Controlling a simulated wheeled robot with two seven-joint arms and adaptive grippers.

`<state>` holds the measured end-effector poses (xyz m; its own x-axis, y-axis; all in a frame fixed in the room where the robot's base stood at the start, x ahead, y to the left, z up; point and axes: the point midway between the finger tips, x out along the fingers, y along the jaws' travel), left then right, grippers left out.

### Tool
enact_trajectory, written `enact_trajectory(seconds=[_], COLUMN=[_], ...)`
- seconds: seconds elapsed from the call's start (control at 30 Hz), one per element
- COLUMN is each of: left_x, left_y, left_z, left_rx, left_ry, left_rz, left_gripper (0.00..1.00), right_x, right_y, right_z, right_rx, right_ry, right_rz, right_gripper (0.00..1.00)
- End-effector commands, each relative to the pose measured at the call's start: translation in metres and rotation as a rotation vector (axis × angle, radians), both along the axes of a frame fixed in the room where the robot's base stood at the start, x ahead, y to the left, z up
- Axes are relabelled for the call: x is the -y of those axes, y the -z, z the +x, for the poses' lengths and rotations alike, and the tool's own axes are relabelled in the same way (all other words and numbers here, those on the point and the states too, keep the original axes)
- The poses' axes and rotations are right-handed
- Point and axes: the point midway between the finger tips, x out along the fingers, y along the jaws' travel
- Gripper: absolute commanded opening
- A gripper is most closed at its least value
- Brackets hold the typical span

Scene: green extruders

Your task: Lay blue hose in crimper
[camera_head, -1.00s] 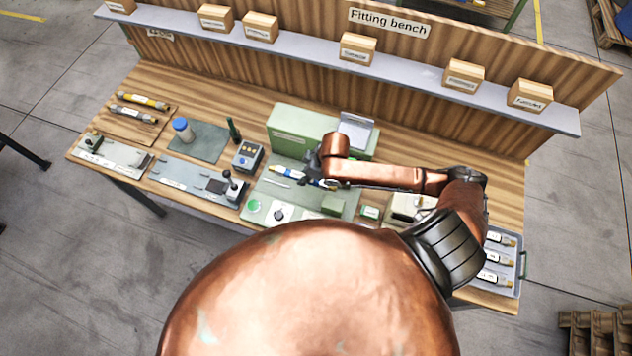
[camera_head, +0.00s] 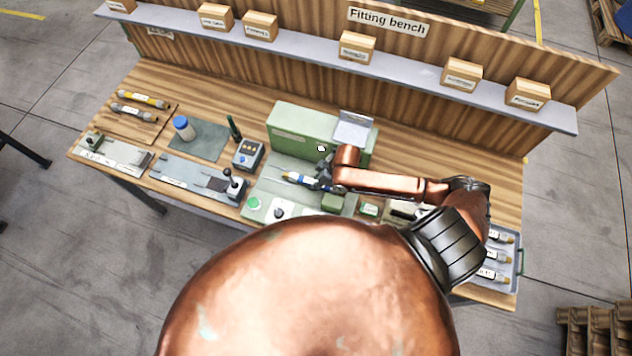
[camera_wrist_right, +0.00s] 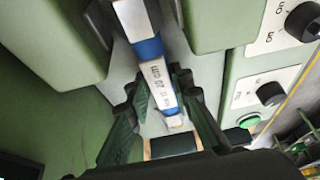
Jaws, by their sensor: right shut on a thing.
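The blue hose (camera_head: 297,178), with a white printed label, is held crosswise in my right gripper (camera_head: 323,176) above the front of the green crimper (camera_head: 290,128). In the right wrist view the hose (camera_wrist_right: 150,62) shows blue bands around a white label, and the fingers of my right gripper (camera_wrist_right: 165,115) close on it from both sides. Green crimper blocks (camera_wrist_right: 50,40) flank the hose there. I cannot tell whether the hose touches the crimper. My left gripper is not in view.
A control panel with black knobs (camera_wrist_right: 270,93) is close at the right in the wrist view. A tray (camera_head: 519,262) with labelled pieces stands at the bench's right end.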

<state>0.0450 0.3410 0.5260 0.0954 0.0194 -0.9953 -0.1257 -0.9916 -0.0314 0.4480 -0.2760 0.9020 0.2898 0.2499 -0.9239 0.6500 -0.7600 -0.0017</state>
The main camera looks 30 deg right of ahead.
Motion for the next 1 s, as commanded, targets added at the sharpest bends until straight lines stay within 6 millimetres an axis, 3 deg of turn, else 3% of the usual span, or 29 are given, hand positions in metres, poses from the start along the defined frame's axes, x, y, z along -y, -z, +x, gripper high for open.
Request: enact_trajectory(seconds=[0.1, 0.13, 0.37, 0.77, 1.0], left_x=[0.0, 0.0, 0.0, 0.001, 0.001], left_y=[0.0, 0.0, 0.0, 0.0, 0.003], left_z=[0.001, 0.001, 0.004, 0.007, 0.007], left_rx=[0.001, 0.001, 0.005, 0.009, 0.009], left_ry=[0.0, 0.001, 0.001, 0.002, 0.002], left_rz=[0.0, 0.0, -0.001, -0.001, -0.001], left_gripper=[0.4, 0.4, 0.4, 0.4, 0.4], right_x=[0.0, 0.0, 0.0, 0.002, 0.014], right_y=[0.003, 0.003, 0.002, -0.007, -0.049], right_z=[0.0, 0.0, 0.0, -0.002, -0.015], right_rx=[0.0, -0.001, 0.0, 0.001, 0.001], right_ry=[0.0, 0.0, 0.0, 0.0, -0.001], right_rz=[0.0, -0.001, 0.0, -0.001, -0.003], right_gripper=[0.0, 0.23, 0.38, 0.38, 0.38])
